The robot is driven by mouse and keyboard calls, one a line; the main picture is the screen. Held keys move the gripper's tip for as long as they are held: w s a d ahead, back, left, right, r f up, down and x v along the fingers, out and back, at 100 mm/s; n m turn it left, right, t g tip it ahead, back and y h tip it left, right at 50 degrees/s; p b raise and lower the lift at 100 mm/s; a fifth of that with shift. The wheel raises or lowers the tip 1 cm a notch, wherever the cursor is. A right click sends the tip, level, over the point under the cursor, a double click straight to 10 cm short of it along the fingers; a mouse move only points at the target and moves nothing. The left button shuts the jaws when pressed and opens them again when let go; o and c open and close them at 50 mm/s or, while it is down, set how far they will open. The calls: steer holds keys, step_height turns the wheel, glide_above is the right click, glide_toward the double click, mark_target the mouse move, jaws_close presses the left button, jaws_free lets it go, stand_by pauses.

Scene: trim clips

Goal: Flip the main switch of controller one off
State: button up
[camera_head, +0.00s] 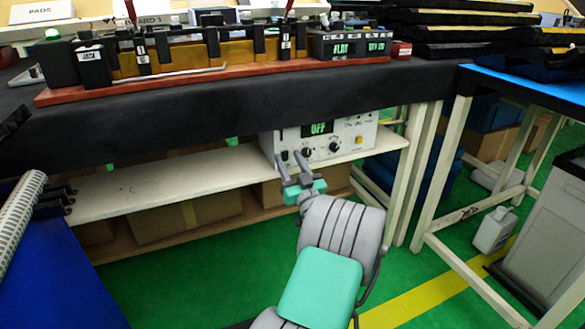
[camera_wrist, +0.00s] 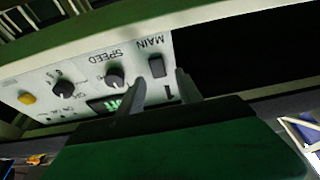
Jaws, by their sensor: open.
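Controller one (camera_head: 349,133) is a pale box on the shelf under the workbench. Its green display (camera_head: 318,129) reads OFF. In the wrist view the panel (camera_wrist: 45,100) appears upside down, with a dark switch (camera_wrist: 156,66) labelled MAIN and a numeral 1 beside it. My gripper (camera_head: 293,160) is open and empty in front of the panel's left end. In the wrist view the open fingers (camera_wrist: 159,77) lie either side of the MAIN switch; whether they touch the panel cannot be told. The left finger partly hides the display there.
The SPEED knob (camera_wrist: 115,75), another knob (camera_wrist: 62,88) and a yellow button (camera_wrist: 26,98) sit along the panel. The shelf (camera_head: 150,185) holds the box, under the dark benchtop (camera_head: 200,108). Cardboard boxes (camera_head: 185,218) stand below. Green floor is clear in front.

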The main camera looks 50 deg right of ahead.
steer(key=v, duration=0.7)
stand_by(0.4)
